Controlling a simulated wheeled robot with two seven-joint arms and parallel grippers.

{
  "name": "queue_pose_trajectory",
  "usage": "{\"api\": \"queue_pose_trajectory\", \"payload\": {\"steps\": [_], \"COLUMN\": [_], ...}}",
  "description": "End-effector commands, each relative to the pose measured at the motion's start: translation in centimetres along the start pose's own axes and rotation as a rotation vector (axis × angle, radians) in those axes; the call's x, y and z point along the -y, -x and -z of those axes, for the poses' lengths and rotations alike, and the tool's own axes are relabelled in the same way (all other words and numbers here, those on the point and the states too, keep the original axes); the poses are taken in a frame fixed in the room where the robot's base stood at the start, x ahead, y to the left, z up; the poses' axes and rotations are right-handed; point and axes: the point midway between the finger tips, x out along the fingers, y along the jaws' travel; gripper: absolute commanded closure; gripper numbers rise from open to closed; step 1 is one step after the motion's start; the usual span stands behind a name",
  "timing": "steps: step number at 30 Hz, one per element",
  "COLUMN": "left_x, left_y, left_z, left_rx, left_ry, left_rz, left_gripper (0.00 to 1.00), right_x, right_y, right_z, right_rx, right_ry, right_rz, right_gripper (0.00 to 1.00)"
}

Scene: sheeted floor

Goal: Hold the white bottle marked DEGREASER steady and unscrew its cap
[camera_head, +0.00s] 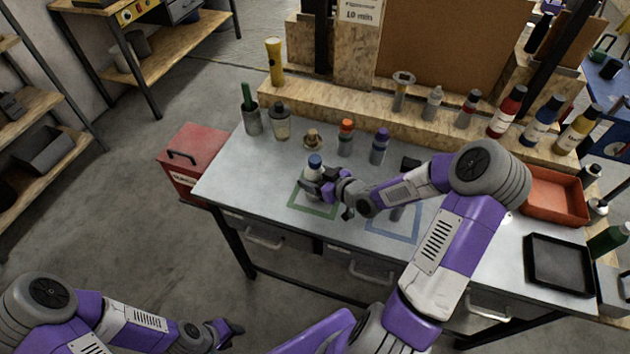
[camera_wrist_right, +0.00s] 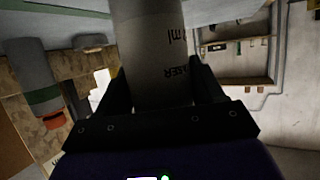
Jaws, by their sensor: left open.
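My right gripper (camera_head: 322,188) is shut on the bottle's body, below the cap. The cap is out of the right wrist view. My left gripper (camera_head: 230,333) is open and empty, low in front of the bench and well away from the bottle.
A bottle with an orange cap (camera_head: 346,138) and one with a purple cap (camera_head: 380,146) stand behind the white bottle. A blue-outlined square (camera_head: 393,232) lies to its right, partly under my right arm. A red toolbox (camera_head: 190,160) stands left of the bench.

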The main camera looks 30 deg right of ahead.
Motion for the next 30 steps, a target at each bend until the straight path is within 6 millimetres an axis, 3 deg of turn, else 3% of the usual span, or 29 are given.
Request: {"api": "queue_pose_trajectory", "payload": {"steps": [1,6,7,16,24,30], "left_x": [0.0,0.0,0.0,-0.1,-0.8,-1.2], "left_y": [0.0,0.0,0.0,0.3,2.3,3.4], "left_z": [0.0,0.0,0.0,0.0,-0.1,-0.1], "left_rx": [0.0,0.0,0.0,0.0,0.0,0.0], "left_ry": [0.0,0.0,0.0,0.0,0.0,0.0], "left_rz": [0.0,0.0,0.0,0.0,0.0,0.0], "left_gripper": [0.57,0.57,0.57,0.57,0.57,0.57], "right_x": [0.0,0.0,0.0,0.0,0.0,0.0], "right_y": [0.0,0.0,0.0,0.4,2.5,3.6], "right_z": [0.0,0.0,0.0,0.9,6.0,8.7], "right_rx": [0.0,0.0,-0.001,-0.002,-0.002,-0.001], "right_ry": [0.0,0.0,0.0,0.002,0.005,0.003], "right_rz": [0.0,0.0,0.0,-0.001,-0.002,-0.001], "right_gripper": [0.42,0.68,0.69,0.69,0.69,0.69]}}
